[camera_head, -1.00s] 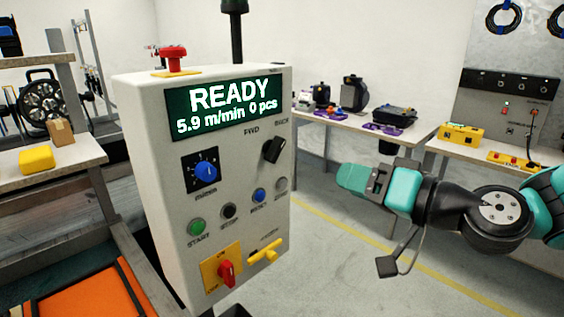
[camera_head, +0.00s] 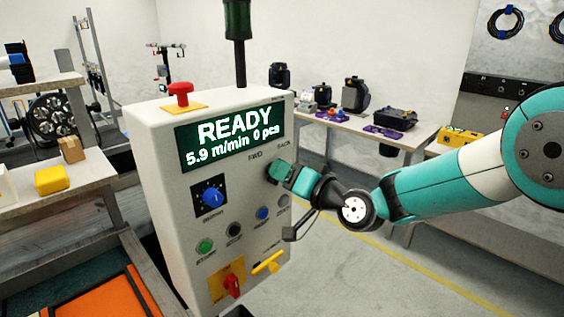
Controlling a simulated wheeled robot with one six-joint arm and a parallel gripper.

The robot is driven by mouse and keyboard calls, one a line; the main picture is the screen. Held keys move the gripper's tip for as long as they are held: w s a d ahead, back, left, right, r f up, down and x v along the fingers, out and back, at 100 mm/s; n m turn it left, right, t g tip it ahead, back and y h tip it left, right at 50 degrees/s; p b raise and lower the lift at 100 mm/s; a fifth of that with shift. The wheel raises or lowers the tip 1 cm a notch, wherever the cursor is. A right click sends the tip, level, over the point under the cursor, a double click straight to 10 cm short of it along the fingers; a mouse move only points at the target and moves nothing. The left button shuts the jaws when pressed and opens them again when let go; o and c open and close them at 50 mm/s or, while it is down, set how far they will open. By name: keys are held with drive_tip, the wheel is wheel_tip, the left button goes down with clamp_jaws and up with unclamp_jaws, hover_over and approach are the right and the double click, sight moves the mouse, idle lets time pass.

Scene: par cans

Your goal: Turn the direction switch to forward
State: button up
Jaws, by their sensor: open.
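The white control box (camera_head: 155,190) stands left of centre with its panel facing me. Its screen (camera_head: 229,138) reads READY, 5.9 m/min, 0 pcs. The labels FWD and BACK sit below the screen at the upper right of the panel. The black direction switch under them is hidden behind my gripper (camera_head: 272,172). My gripper is open, its tips at the panel around the switch's place. I cannot tell whether the fingers touch the switch or which way it points.
The panel also carries a blue knob (camera_head: 213,196), a green start button (camera_head: 205,246), a blue button (camera_head: 262,213), a red switch (camera_head: 232,286) and a yellow handle (camera_head: 267,263). A red mushroom button (camera_head: 180,93) tops the box. Open floor lies to the right, before a workbench (camera_head: 345,127).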

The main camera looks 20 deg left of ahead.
drive_tip(key=shift+w+a, duration=0.3)
drive_tip(key=shift+a, duration=0.35)
clamp_jaws()
